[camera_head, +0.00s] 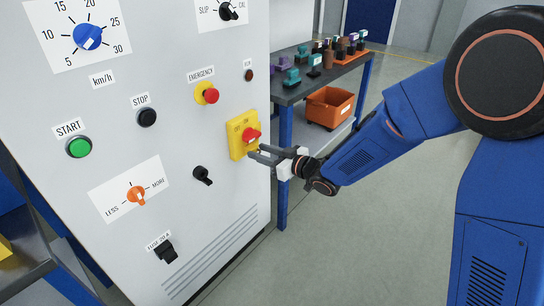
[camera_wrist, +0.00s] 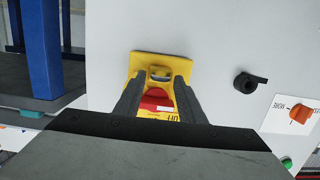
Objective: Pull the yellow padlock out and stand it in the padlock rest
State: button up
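A yellow plate (camera_head: 237,128) with a red knob (camera_head: 251,134) is on the front of the grey cabinet. In the wrist view a small yellow part with a dark opening (camera_wrist: 160,73) sticks out of the plate beside the red knob (camera_wrist: 155,101); it looks like the padlock, but its outline is partly hidden. My gripper (camera_head: 257,153) is at the lower right of the plate. Its two fingers are apart, one on each side of the yellow part in the wrist view (camera_wrist: 159,80). I cannot tell whether they touch it. I cannot make out the padlock rest.
The cabinet (camera_head: 225,215) carries several buttons and knobs, including a black switch (camera_head: 202,175) left of my gripper. Behind stands a blue-legged workbench (camera_head: 286,97) with several small items on top and an orange bin (camera_head: 329,107) below. The floor (camera_head: 350,240) at right is clear.

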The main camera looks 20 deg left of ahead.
jog(key=shift+x, duration=1.3)
grip_shut()
jog(key=shift+s+d, duration=0.2)
jog(key=shift+d, duration=0.35)
